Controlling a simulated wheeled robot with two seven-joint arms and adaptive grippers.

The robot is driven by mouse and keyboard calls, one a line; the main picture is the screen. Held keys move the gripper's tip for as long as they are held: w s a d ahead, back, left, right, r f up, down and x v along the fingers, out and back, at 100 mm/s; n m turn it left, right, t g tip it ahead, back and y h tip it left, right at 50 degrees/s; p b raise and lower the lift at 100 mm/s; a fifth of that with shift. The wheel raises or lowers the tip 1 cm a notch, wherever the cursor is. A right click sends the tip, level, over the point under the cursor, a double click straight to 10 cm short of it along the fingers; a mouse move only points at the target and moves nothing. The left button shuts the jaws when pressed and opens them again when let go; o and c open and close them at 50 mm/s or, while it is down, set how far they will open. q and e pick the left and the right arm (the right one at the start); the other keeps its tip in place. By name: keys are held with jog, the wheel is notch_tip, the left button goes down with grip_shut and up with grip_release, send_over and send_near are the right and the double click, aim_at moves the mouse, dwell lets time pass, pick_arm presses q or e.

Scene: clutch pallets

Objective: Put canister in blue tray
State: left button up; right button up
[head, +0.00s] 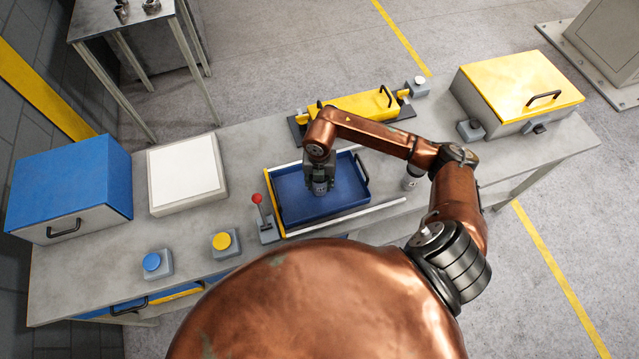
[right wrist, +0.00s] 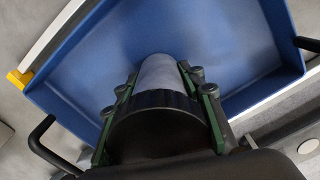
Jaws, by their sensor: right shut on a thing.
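The blue tray (head: 345,205) lies on the workbench between two pale rails, with black handles at its ends. It also fills much of the right wrist view (right wrist: 225,45). My left gripper is not in view.
A red-knobbed lever (head: 257,199) stands at the tray's left. Blue (head: 152,262) and yellow (head: 222,241) buttons sit in front. A small cylinder (head: 410,183) stands right of the tray. A yellow fixture (head: 360,105) lies behind. Blue (head: 70,185) and yellow-lidded (head: 520,90) boxes flank the bench.

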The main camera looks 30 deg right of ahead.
jog(key=shift+f, duration=0.1)
jog(key=o, duration=1.5)
jog(key=shift+c, duration=0.2)
jog(key=shift+r, duration=0.3)
notch_tip(320, 180, up, 12)
jog(key=shift+f, duration=0.15)
